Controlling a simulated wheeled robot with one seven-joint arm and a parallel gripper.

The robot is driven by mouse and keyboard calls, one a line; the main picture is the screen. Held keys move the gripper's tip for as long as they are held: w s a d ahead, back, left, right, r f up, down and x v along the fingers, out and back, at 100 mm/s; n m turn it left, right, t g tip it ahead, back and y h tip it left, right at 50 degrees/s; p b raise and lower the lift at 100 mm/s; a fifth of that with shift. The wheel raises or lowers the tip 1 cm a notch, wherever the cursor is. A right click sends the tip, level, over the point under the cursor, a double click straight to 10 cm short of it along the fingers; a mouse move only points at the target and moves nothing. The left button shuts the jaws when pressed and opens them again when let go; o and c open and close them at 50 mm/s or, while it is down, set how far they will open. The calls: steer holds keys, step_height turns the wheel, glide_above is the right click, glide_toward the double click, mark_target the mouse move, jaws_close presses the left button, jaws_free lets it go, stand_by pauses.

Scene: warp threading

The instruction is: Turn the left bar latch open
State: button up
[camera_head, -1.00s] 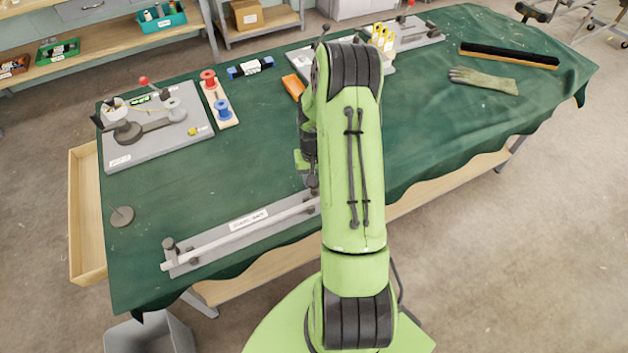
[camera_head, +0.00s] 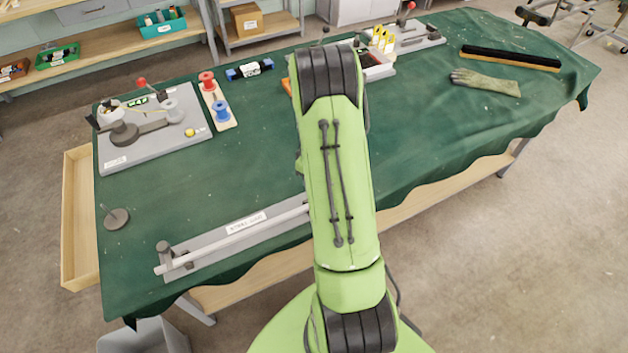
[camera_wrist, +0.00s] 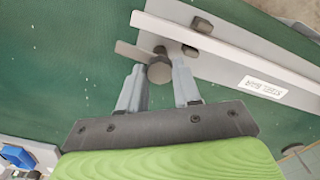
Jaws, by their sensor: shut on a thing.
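The pale steel bar (camera_head: 215,241) lies along a grey fixture (camera_head: 195,262) at the table's near edge, and both also show in the wrist view. At the fixture's left end in the head view stands a dark latch post (camera_head: 165,254). In the wrist view, my gripper (camera_wrist: 160,82) has its two grey fingers on either side of a dark round latch knob (camera_wrist: 159,71) at the other end of the fixture. A flat grey tab (camera_wrist: 127,49) sticks out beside the knob. The arm hides this end and my gripper in the head view.
A grey board with a red-knobbed device (camera_head: 150,135) stands at the back left. Red and blue spools (camera_head: 221,110) stand beside it. A round grey disc (camera_head: 116,218) lies at the left edge. The cloth between the fixture and the back items is clear.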

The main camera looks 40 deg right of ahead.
steer(key=shift+n, duration=0.6)
steer(key=o, duration=1.1)
steer(key=shift+c, duration=0.2)
step_height(320, 180, up, 16)
steer(key=p, duration=0.2)
steer(key=shift+f, duration=0.1)
